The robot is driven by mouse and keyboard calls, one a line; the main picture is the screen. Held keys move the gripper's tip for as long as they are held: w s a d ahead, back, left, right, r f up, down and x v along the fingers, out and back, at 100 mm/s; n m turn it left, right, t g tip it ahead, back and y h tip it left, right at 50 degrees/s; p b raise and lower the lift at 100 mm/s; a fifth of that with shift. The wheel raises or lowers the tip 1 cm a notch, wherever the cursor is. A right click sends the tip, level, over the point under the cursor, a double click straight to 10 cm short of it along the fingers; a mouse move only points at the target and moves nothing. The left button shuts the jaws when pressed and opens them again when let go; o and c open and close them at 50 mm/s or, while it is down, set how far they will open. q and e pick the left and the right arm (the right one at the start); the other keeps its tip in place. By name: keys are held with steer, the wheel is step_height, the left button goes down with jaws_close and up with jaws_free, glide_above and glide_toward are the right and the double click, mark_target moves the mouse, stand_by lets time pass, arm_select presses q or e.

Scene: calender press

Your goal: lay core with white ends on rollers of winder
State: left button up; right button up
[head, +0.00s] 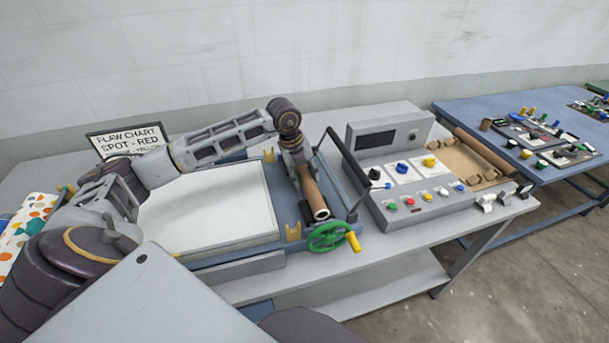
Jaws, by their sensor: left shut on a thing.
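My left gripper (298,158) is shut on a brown core (312,192) near its far end. The core's near end shows a pale ring around a dark hole; its far end is hidden by the gripper. The core is over the right part of the blue winder (277,208), beside the white sheet, with its near end close to the green handwheel (327,237). The rollers under it are hidden, and I cannot tell whether the core touches them. My right gripper is not in view.
A grey control console (395,150) with coloured knobs stands right of the winder. A dark bar (345,160) slants between them. A tray (456,163) holds another brown tube (484,152). Yellow brackets (292,232) rise from the winder. A blue table (460,108) stands farther right.

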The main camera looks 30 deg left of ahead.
arm_select(q)
steer(key=shift+f, duration=0.25)
steer(key=o, duration=1.2)
steer(key=shift+v, duration=6.05)
